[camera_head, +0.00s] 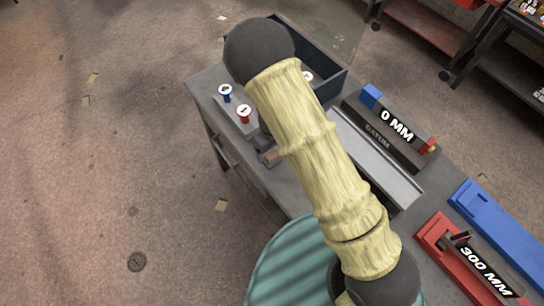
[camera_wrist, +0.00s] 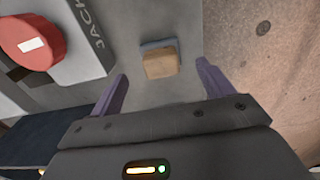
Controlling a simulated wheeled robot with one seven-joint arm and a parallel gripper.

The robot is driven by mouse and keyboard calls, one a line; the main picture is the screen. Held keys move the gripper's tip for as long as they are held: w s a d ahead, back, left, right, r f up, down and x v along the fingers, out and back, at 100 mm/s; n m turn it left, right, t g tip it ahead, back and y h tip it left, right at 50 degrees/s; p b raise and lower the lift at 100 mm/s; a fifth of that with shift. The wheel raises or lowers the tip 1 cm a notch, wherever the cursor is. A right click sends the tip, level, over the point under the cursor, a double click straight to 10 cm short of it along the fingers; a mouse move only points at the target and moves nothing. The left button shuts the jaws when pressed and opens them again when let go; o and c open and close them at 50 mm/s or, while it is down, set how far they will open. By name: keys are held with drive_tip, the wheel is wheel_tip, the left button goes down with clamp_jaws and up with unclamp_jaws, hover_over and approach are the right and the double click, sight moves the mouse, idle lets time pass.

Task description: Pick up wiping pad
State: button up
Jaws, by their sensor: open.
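The wiping pad, a small tan block on a thin grey-blue layer, lies on the grey bench top in the wrist view (camera_wrist: 160,62). A small tan block, likely the same pad, shows beside my arm in the head view (camera_head: 271,157). My gripper (camera_wrist: 162,72) is open, with its two purple fingers spread. The pad appears between and just beyond the fingertips, with nothing held. I cannot tell the height of the fingers above the bench. In the head view my arm hides the gripper and part of the bench.
A red round knob (camera_wrist: 34,40) on a grey block marked "JACK" stands left of the pad. A blue knob (camera_head: 226,93) stands near it. A dark open bin (camera_head: 333,85) is at the bench's back. A "0 MM" block (camera_head: 397,125) and red "300 MM" block (camera_head: 434,231) lie right.

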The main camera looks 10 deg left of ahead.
sight(272, 154)
drive_tip(key=shift+f, duration=0.25)
drive_tip(key=shift+s+f+p, duration=0.1)
drive_tip(key=shift+f+p, duration=0.9)
drive_tip(key=shift+f, duration=1.5)
drive_tip(key=c, duration=1.2)
drive_tip(key=shift+o, duration=0.2)
drive_tip(key=shift+r, duration=0.1)
wheel_tip(272, 154, up, 10)
drive_tip(key=shift+f+b, duration=0.1)
drive_tip(key=shift+b, duration=0.9)
